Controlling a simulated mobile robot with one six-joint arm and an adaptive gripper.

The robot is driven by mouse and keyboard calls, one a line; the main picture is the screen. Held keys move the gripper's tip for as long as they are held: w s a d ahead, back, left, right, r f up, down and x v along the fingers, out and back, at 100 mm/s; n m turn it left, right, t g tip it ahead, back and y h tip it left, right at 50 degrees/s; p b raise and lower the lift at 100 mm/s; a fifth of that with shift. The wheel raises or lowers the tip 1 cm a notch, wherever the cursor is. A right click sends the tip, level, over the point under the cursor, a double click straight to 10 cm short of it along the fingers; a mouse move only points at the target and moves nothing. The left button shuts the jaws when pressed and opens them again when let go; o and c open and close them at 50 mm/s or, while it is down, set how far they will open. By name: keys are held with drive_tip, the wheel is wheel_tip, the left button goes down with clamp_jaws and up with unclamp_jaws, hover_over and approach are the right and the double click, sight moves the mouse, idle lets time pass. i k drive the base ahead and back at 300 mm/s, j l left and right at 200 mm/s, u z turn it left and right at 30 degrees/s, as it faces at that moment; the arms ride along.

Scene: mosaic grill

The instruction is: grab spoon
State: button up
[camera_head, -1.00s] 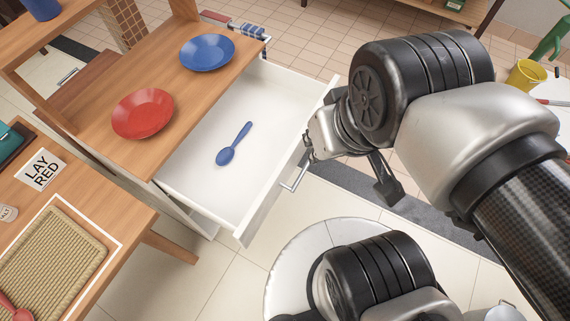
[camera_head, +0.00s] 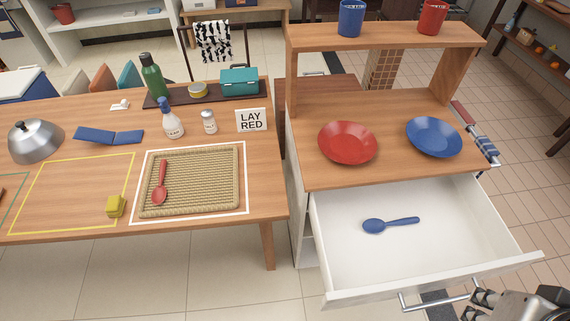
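A blue spoon (camera_head: 390,225) lies in the open white drawer (camera_head: 440,255), its bowl to the left and handle to the right. A red spoon (camera_head: 160,184) lies on the woven mat (camera_head: 222,181) on the table at left, near the mat's left side. Part of my gripper (camera_head: 482,305) shows at the bottom right corner, near the drawer's metal handle (camera_head: 425,301). Most of it is cut off, so I cannot tell whether it is open or touching the handle.
A red plate (camera_head: 347,143) and a blue plate (camera_head: 433,137) sit on the cabinet top above the drawer. A sign (camera_head: 252,120) reading "LAY RED" stands behind the mat. A blue cup (camera_head: 351,18) and red cup (camera_head: 432,17) stand on the shelf. Tiled floor lies in front.

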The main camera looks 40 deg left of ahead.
sight(159, 194)
drive_tip(key=u, duration=2.6)
drive_tip(key=i+j+z, duration=0.35)
drive_tip(key=i, duration=0.15)
drive_tip(key=i+j+z, duration=0.35)
drive_tip(key=i, duration=0.15)
drive_tip(key=i+j+z, duration=0.35)
drive_tip(key=i+j, duration=0.05)
